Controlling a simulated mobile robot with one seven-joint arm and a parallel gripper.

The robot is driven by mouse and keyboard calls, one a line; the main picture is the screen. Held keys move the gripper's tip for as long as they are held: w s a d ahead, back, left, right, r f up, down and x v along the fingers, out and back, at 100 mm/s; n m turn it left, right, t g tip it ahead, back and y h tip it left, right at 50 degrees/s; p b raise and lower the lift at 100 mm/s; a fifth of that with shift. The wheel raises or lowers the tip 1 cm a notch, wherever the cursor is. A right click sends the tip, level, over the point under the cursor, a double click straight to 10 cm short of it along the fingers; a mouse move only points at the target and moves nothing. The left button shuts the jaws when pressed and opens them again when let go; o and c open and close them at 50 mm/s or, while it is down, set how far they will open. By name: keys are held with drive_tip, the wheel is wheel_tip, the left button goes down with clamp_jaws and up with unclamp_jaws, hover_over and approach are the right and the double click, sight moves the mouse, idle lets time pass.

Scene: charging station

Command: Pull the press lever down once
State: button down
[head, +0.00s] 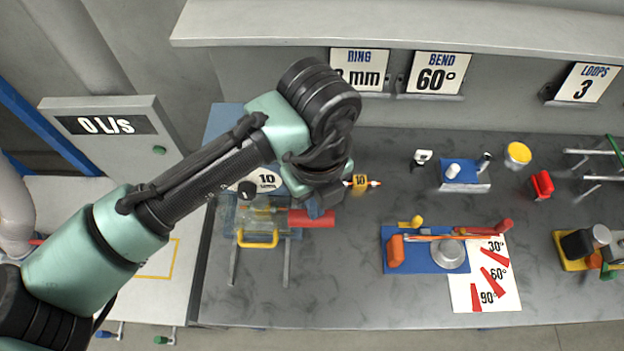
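A press-like device (262,217) with a clear cover stands on the left part of the grey workbench, partly hidden by my arm. A red bar (320,219), which looks like the press lever's grip, sticks out to its right and lies about level in this view. A yellow handle (257,241) is at its front. My gripper (314,208) points down at the red bar and overlaps it in the picture. My wrist hides most of the fingers, so I cannot tell whether they touch the bar or how far apart they are.
A blue bending fixture (425,262) and an angle card (482,290) lie to the right of the press. A yellow-topped cup (517,154), a red block (541,185) and a small blue-based device (465,178) stand farther back. An overhead shelf (400,27) runs along the back. The bench front is clear.

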wheel_tip(320, 180, up, 11)
drive_tip(key=w+p, duration=0.2)
drive_tip(key=p, duration=0.6)
drive_tip(key=shift+w, duration=0.2)
idle(0.8)
drive_tip(key=shift+f, duration=0.1)
idle(0.7)
